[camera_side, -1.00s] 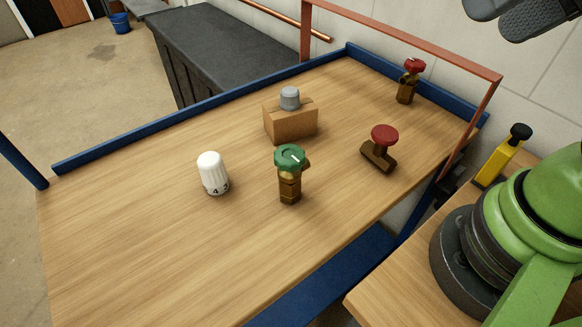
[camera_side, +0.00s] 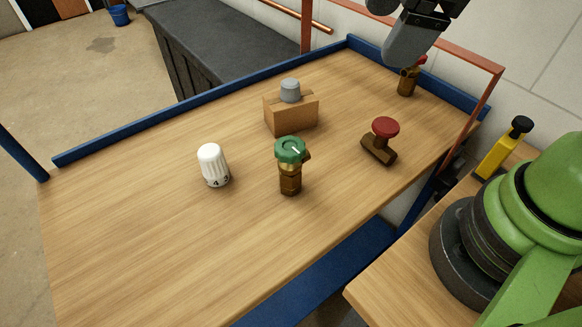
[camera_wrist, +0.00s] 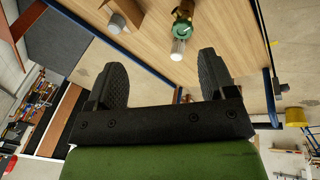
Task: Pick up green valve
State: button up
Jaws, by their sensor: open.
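The green valve (camera_side: 290,152) stands upright on the wooden table, with a green cap on a brass body. In the wrist view the green valve (camera_wrist: 184,30) lies beyond my fingers, right of the middle, with a white thing overlapping its lower edge. My gripper (camera_side: 408,45) is high above the table's back right, in front of the red valve there. In the wrist view my gripper (camera_wrist: 165,80) has its two dark pads wide apart with nothing between them. It is well away from the green valve.
A white numbered knob (camera_side: 213,165) stands left of the green valve. A cardboard box (camera_side: 291,112) with a grey knob (camera_side: 290,90) sits behind it. A red-topped valve (camera_side: 382,140) is to the right; another (camera_side: 407,82) is at the back. An orange rail (camera_side: 440,53) edges the table.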

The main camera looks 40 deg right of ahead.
jog(key=w+a+f+n+h, duration=0.25)
jog(key=a+f+n, duration=0.25)
jog(key=n, duration=1.1)
send_near(289, 151)
jog(key=f, duration=0.1)
jog(key=shift+h, duration=0.35)
jog(key=x, duration=0.4)
jog(key=shift+w+d+f, duration=0.25)
jog(key=shift+w, duration=0.1)
jog(key=x, duration=0.5)
jog(key=shift+a+f, duration=0.2)
jog(key=shift+f, duration=0.2)
jog(key=shift+c, duration=0.4)
grip_shut()
